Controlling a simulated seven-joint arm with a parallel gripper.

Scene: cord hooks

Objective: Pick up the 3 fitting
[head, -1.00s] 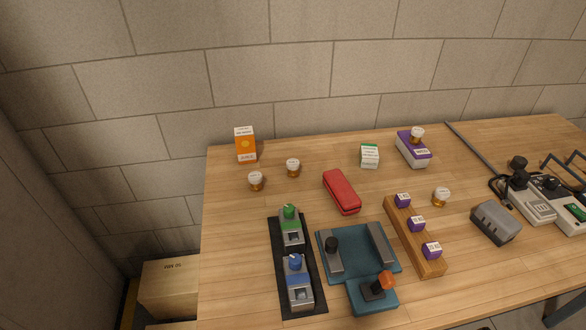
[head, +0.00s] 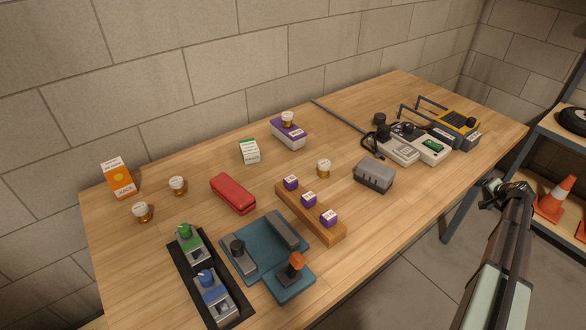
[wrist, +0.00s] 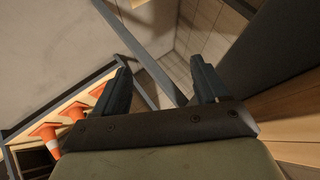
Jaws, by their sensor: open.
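I cannot pick out a fitting marked 3, as the small labels are too small to read. Three purple blocks with white labelled tops sit in a row on a wooden bar (head: 298,220): a far one (head: 291,183), a middle one (head: 309,200) and a near one (head: 329,218). My gripper (head: 505,190) is off the table's right front edge, far from these. In the wrist view its fingers (wrist: 163,80) are apart and empty.
A red case (head: 233,194), a teal tray with an orange-knobbed lever (head: 265,249), a black strip with green and blue units (head: 188,270) and a grey box (head: 374,176) crowd the table. Devices with cables (head: 400,148) stand right. A shelf with orange cones (head: 555,197) is beyond.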

